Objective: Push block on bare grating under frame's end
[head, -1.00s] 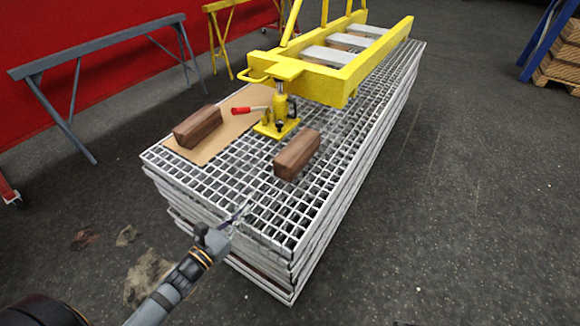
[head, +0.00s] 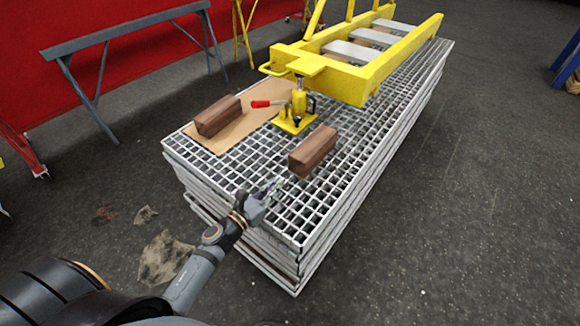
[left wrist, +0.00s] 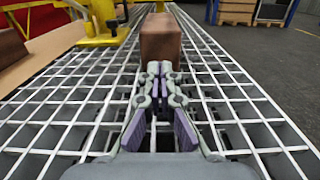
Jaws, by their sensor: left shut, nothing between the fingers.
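A brown wooden block (head: 313,150) lies on the bare grating (head: 262,221), short of the end of the yellow frame (head: 350,82). The frame's end rests over a yellow jack (head: 296,108) with a red handle. My left gripper (head: 276,184) is shut and empty, low over the grating, just on the near side of this block. In the left wrist view the closed fingertips (left wrist: 159,68) point straight at the block's end face (left wrist: 160,38); whether they touch it I cannot tell. My right gripper is not in view.
A second wooden block (head: 218,116) lies on a cardboard sheet (head: 232,131) at the grating's left. A grey trestle (head: 120,33) stands at the back left. The grating right of the block is clear.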

